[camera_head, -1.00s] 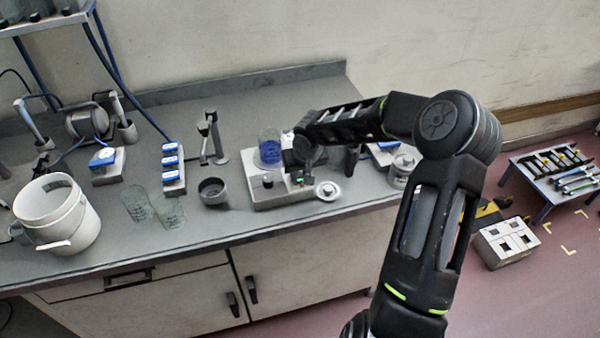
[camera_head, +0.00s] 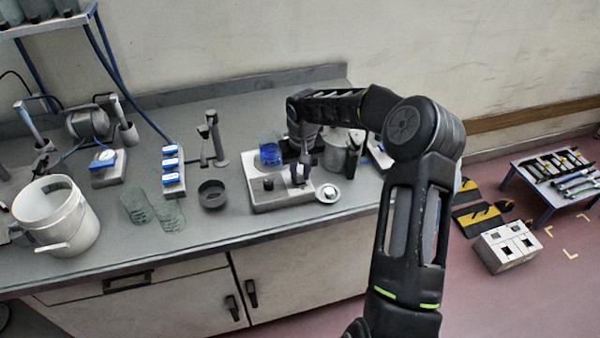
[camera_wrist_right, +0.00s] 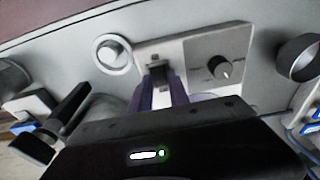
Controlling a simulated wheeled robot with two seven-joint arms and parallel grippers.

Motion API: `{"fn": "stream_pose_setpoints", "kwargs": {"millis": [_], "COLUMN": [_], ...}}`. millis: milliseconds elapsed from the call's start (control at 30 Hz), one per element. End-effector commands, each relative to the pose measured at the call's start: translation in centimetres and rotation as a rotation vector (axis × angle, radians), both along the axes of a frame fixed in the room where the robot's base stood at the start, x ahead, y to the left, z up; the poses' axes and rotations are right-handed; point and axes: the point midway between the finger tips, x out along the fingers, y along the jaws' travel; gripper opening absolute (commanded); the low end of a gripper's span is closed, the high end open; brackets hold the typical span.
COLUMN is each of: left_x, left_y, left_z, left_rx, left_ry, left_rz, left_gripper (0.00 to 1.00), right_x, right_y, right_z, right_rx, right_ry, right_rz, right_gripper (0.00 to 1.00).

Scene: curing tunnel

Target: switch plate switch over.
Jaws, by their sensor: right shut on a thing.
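The hot plate (camera_head: 262,202) is a pale box on the bench with a dark round knob (camera_head: 268,184) on its front panel. A beaker of blue liquid (camera_head: 270,155) stands at its back left. My right gripper (camera_head: 302,176) reaches down to the panel's right part. In the right wrist view, its two purple fingers (camera_wrist_right: 160,97) are at the dark switch (camera_wrist_right: 157,72) and shut on it. The knob (camera_wrist_right: 222,69) is to the right there. The fingers partly hide the switch, so I cannot tell its position. My left gripper is not in view.
A small white round dish (camera_head: 327,193) lies just right of the plate, and a dark bowl (camera_head: 212,194) stands left of it. A metal pot (camera_head: 338,152) stands behind my gripper. Glass beakers (camera_head: 170,215) and a white bucket (camera_head: 60,215) are farther left.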

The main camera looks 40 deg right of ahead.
Motion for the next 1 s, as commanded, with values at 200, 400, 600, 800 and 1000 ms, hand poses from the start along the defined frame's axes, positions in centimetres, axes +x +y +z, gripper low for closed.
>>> {"fn": "stream_pose_setpoints", "kwargs": {"millis": [200,400,600,800,1000], "left_x": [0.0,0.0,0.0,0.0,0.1], "left_y": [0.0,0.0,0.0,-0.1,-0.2], "left_z": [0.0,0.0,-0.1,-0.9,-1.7], "left_rx": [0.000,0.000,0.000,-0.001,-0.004], "left_ry": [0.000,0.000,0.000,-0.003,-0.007], "left_rz": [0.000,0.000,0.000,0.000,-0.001], "left_gripper": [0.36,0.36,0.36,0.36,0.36], "right_x": [0.0,0.0,0.0,-0.2,-0.6], "right_y": [-0.1,0.0,0.0,0.0,0.2], "right_z": [0.1,0.1,0.3,2.4,5.7], "right_rx": [-0.002,-0.002,-0.002,-0.004,-0.004], "right_ry": [-0.002,-0.002,-0.003,-0.006,-0.005], "right_rz": [0.000,0.000,0.000,0.000,0.000], "right_gripper": [0.38,0.44,0.44,0.44,0.44]}}
